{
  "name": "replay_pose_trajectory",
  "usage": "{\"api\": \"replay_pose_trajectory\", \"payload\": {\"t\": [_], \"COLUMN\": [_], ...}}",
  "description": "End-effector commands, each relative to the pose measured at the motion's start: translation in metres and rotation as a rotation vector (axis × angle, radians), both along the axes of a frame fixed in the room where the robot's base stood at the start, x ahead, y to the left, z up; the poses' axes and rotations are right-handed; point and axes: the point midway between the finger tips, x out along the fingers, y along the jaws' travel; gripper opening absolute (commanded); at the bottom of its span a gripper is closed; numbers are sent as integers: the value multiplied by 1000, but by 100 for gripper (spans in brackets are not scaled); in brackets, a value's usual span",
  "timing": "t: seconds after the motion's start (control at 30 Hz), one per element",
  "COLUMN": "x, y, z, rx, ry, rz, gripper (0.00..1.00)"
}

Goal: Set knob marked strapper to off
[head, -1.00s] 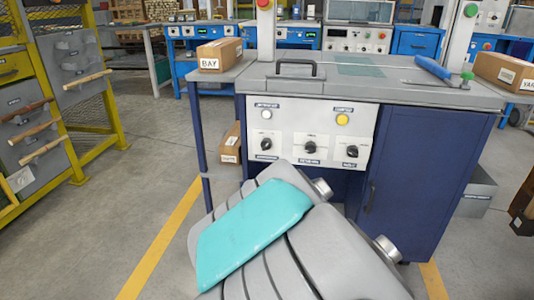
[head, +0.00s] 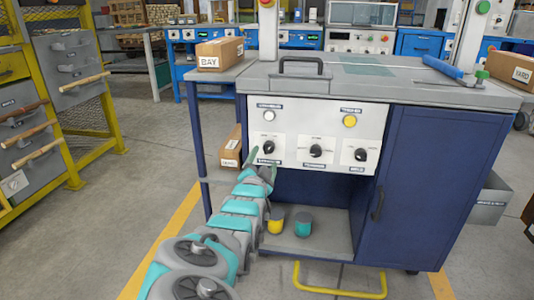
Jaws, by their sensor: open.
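A white control panel (head: 292,155) on the front of the blue bench carries three black knobs in a row: left (head: 268,148), middle (head: 316,151) and right (head: 361,154). Each has a dark label plate below it, too small to read, so I cannot tell which is marked strapper. The knobs' pointer settings are also too small to tell. My gripper (head: 264,165) is open just below the left knob, in front of its label. It holds nothing. Whether it touches the panel is unclear.
Above the knobs sit a white button (head: 269,114) and a yellow button (head: 349,121). Below, a shelf holds a yellow cup (head: 276,222) and a teal cup (head: 303,224). A blue cabinet door (head: 435,190) is at right. A yellow rail (head: 340,293) crosses the floor in front.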

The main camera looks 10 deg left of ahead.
Motion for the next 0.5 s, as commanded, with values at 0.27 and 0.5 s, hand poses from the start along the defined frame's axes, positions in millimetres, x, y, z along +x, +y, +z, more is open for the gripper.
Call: {"api": "replay_pose_trajectory", "payload": {"t": [0.27, 0.5], "x": [32, 45], "y": [-1, 1], "z": [-1, 0], "rx": [-1, -1], "ry": [4, 1], "rz": [-1, 1], "gripper": [74, 74]}}
